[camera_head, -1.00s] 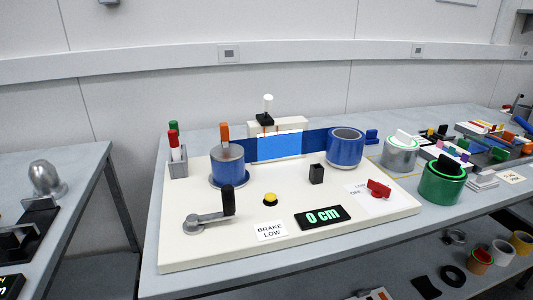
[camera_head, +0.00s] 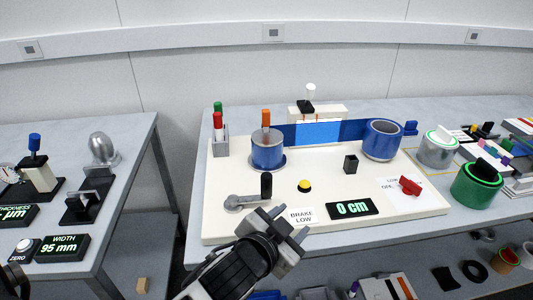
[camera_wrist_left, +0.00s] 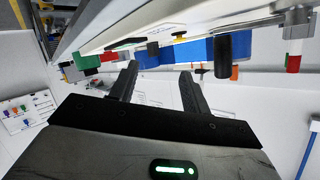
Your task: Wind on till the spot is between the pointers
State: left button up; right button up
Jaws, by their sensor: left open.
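A winding rig on a white board (camera_head: 225,205) carries a blue roll (camera_head: 268,152) on the left and another blue roll (camera_head: 382,140) on the right. A blue band runs between them past a bright lit window (camera_head: 318,133). Thin reddish pointers show faintly at its top; I see no spot on the band. The crank (camera_head: 240,201) has an upright black knob (camera_head: 266,185), which also shows in the left wrist view (camera_wrist_left: 222,57). My left gripper (camera_head: 287,224) is open and empty at the board's front edge, before the crank; its fingers (camera_wrist_left: 160,72) point toward the rig. My right gripper is out of view.
A yellow button (camera_head: 304,186), a black block (camera_head: 350,164) and a red knob (camera_head: 410,186) stand on the board. Spare rolls (camera_head: 476,185) stand right.

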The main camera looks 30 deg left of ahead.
pick_arm(q)
jog(key=w+d+r+m+t+h, duration=0.4)
jog(key=w+d+r+m, duration=0.1)
jog(key=r, duration=0.4)
jog(key=d+r+m+g+h, duration=0.3)
jog(key=d+r+m+h, duration=0.55)
jog(key=m+h, duration=0.4)
jog(key=m+g+y+p, duration=0.1)
jog(key=m+g+y, duration=1.4)
jog(key=y, duration=0.2)
send_over(267, 174)
notch_tip(267, 174, down, 9)
jog(key=shift+s+d+f, duration=0.1)
jog(key=shift+s+f, duration=0.05)
jog(key=shift+f, duration=0.3)
notch_tip(267, 174, down, 10)
jog(key=b, duration=0.5)
jog(key=shift+r+b, duration=0.25)
jog(key=shift+b, duration=0.15)
jog(key=shift+r+p, duration=0.8)
jog(key=shift+r, duration=0.1)
jog(key=c, duration=0.8)
jog(key=shift+r, duration=0.1)
jog(key=shift+c, duration=0.2)
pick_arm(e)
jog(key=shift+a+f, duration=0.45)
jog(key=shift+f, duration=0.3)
